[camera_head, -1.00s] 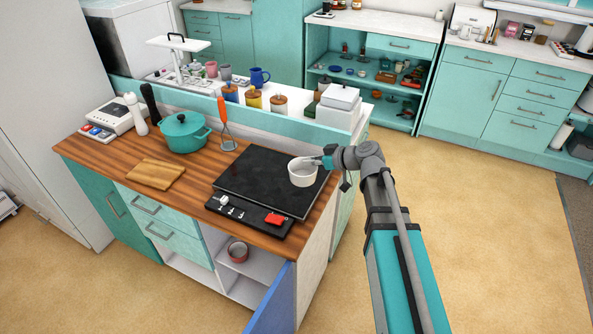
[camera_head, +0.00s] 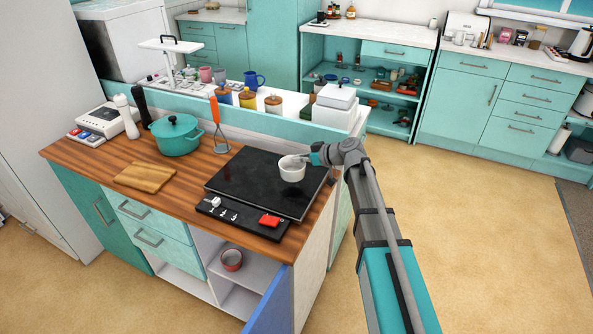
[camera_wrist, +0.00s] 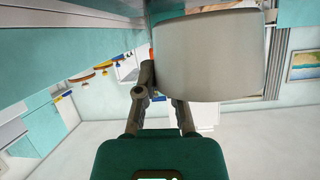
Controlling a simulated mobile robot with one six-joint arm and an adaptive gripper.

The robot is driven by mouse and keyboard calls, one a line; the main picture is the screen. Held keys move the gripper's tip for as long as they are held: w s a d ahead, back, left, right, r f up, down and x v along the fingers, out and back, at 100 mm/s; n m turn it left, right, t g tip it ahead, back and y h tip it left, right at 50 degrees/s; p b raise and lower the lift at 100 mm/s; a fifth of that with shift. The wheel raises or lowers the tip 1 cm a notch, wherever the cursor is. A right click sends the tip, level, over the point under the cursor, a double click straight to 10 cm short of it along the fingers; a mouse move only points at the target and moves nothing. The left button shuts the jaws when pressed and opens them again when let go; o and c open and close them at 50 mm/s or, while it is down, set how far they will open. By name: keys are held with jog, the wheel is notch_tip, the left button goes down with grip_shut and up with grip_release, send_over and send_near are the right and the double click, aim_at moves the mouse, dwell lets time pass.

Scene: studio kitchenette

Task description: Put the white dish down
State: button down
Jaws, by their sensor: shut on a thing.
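The white dish (camera_head: 292,168) is a small round cup-like bowl. In the head view it is upright at the right part of the black cooktop (camera_head: 240,178); I cannot tell whether its base touches the surface. My gripper (camera_head: 306,159) comes from the right and is shut on the dish's rim side. In the wrist view the dish (camera_wrist: 208,58) fills the upper middle, with my gripper's fingers (camera_wrist: 165,85) against its left part. The far finger's tip is hidden by the dish.
A teal pot (camera_head: 178,138), an orange-handled masher (camera_head: 218,130) and a cutting board (camera_head: 144,176) stand to the left on the wooden counter (camera_head: 90,165). A red item (camera_head: 270,220) lies on the control panel. A white box (camera_head: 335,105) stands behind.

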aim_at(299, 166)
dwell(0.3)
jog(key=shift+w+a+f+b, duration=0.15)
jog(key=shift+w+f+b, duration=0.3)
jog(key=shift+f+b, duration=0.25)
jog(key=shift+s+f+b, duration=0.1)
jog(key=shift+f+b, duration=1.2)
jog(key=shift+f, duration=0.15)
jog(key=c, duration=0.8)
grip_release()
jog(key=shift+o, duration=0.2)
jog(key=shift+r, duration=0.25)
